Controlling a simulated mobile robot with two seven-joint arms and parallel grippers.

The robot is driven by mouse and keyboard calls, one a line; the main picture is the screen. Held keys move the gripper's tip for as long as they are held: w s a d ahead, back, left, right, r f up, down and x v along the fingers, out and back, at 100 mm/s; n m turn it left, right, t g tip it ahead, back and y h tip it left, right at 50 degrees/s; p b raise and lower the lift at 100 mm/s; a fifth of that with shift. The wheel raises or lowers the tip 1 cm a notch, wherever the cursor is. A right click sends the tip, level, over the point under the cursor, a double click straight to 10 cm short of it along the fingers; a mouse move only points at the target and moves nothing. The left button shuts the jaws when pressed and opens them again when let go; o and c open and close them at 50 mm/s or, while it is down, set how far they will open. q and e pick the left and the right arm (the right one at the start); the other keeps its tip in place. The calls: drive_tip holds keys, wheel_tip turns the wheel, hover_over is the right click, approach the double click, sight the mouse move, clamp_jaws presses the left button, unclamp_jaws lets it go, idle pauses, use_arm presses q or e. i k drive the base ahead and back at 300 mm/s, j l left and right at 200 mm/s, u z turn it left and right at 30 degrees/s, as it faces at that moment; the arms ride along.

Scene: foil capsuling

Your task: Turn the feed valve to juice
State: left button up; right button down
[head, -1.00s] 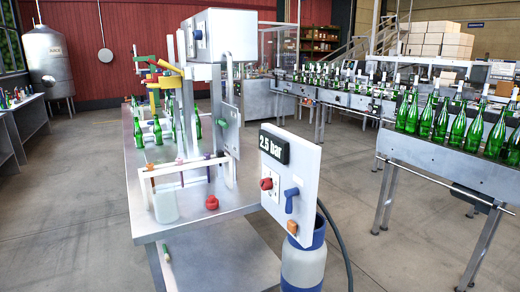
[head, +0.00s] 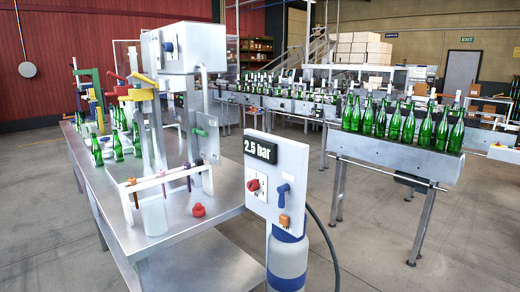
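A grey panel (head: 276,180) with a "2.5 bar" display (head: 260,150) stands at the front corner of the metal table. It carries a red knob (head: 253,185) on a white plate, a blue lever handle (head: 284,196) and a small orange part (head: 284,221). A green handle (head: 201,132) sits on a grey plate (head: 207,137) on the machine behind. I cannot tell which of these is the feed valve, and the small labels are unreadable. Neither of my grippers is in view.
The metal table (head: 180,224) holds green bottles (head: 97,150), a white rack (head: 160,182) and a red knob-like piece (head: 198,210). A grey-blue cylinder (head: 287,262) with a dark hose stands below the panel. A bottle conveyor (head: 395,152) runs at right; floor between is clear.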

sight(199, 131)
drive_tip(key=k+j, duration=0.1)
drive_tip(key=j, duration=0.15)
drive_tip(key=j+z, duration=0.2)
drive_tip(key=z, duration=0.3)
drive_tip(key=i+j+z, duration=0.1)
drive_tip(key=j+z, duration=0.2)
drive_tip(key=z, duration=0.15)
drive_tip(key=j+z, duration=0.25)
drive_tip(key=j, duration=0.2)
drive_tip(key=k+j+z, duration=0.2)
drive_tip(key=j, duration=0.65)
drive_tip(key=k+j+z, duration=0.15)
drive_tip(key=j, duration=0.8)
drive_tip(key=k+j+z, duration=0.1)
drive_tip(key=j, duration=0.3)
drive_tip(key=k+j, duration=0.05)
